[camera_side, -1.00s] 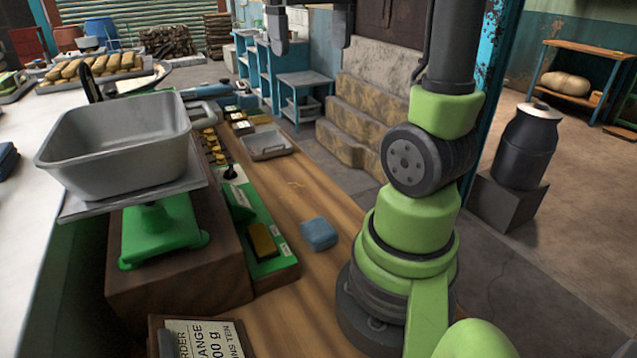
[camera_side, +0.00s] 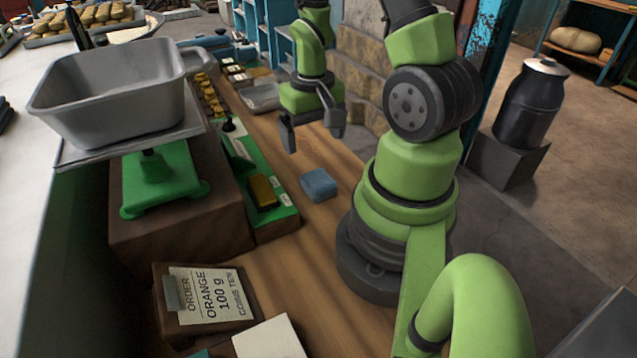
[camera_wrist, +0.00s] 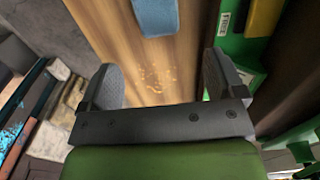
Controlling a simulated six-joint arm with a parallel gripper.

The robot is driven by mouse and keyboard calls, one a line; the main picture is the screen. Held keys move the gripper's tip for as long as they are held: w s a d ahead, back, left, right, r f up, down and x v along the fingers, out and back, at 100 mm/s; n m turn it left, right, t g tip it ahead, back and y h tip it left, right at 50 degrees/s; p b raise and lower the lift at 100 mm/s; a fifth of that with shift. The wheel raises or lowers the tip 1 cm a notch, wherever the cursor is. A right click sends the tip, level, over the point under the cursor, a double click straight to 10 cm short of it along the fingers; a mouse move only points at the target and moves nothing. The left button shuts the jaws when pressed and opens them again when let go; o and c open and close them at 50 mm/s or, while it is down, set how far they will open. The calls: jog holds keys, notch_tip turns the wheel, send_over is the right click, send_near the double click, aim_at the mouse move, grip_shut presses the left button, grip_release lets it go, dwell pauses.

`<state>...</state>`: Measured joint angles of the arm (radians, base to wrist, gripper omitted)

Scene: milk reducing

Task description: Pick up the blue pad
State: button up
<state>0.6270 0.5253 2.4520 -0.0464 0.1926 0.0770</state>
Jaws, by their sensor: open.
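The blue pad (camera_side: 319,185) lies flat on the wooden bench, between the green scale base and my arm's base. It also shows at the top edge of the wrist view (camera_wrist: 156,16), partly cut off. My gripper (camera_side: 316,141) is open and empty above the bench, behind the pad in the side view. The pad lies beyond the fingertips and is not touched.
A grey pan (camera_side: 110,88) rests on a green scale (camera_side: 160,180) at the left. A green board with a yellow block (camera_side: 262,191) lies just left of the pad. A grey tray (camera_side: 260,96) lies behind. Bench around the pad is clear.

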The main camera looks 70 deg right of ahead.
aim_at(314, 173)
jog(key=shift+d+f, duration=0.1)
jog(key=shift+f, duration=4.8)
jog(key=c, duration=1)
